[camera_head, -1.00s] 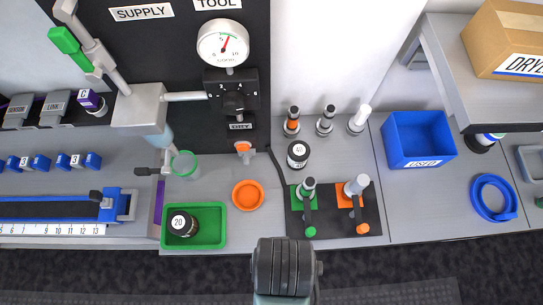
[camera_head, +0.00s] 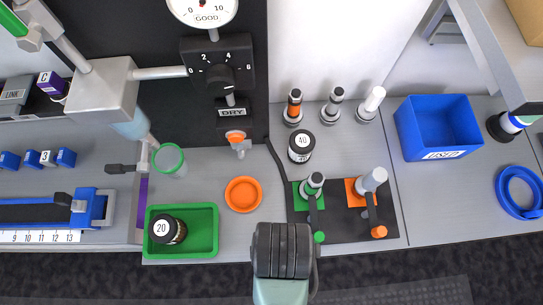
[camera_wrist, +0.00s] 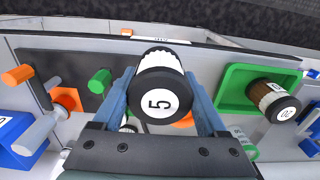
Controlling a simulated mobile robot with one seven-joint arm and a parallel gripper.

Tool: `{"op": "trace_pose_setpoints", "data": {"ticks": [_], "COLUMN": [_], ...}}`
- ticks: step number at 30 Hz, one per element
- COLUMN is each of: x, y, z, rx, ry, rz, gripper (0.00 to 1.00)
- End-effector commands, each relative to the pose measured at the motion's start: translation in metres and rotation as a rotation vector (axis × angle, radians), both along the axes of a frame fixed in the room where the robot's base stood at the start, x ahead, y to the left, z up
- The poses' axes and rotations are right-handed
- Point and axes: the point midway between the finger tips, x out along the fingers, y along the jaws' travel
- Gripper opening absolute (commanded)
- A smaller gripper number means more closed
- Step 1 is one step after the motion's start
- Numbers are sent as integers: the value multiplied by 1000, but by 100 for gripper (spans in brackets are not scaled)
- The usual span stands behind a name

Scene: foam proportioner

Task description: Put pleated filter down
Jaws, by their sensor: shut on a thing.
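The pleated filter (camera_wrist: 160,97) has a black cap marked 5 and a white ribbed body. In the wrist view my gripper (camera_wrist: 159,78) is shut on it, with one blue finger on each side. The filter is above the counter, cap towards the wrist camera; its far end is hidden. In the head view I cannot make out the filter, and only a dark ribbed part of my arm shows at the bottom middle.
A green tray (camera_head: 210,236) holds a jar marked 20 (camera_head: 165,230). An orange dish (camera_head: 243,194), a jar marked 40 (camera_head: 301,146) and a black mat (camera_head: 340,228) with two valves stand nearby. A blue bin (camera_head: 437,128) is at right. Bare counter lies between dish and mat.

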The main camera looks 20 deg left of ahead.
Motion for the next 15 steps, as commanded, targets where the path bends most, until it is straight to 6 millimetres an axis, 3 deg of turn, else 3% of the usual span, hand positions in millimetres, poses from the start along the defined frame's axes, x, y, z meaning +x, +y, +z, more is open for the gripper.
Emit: {"op": "trace_pose_setpoints", "data": {"ticks": [15], "x": [106], "y": [36], "z": [5], "rx": [4], "ry": [-2], "rz": [1], "gripper": [6]}}
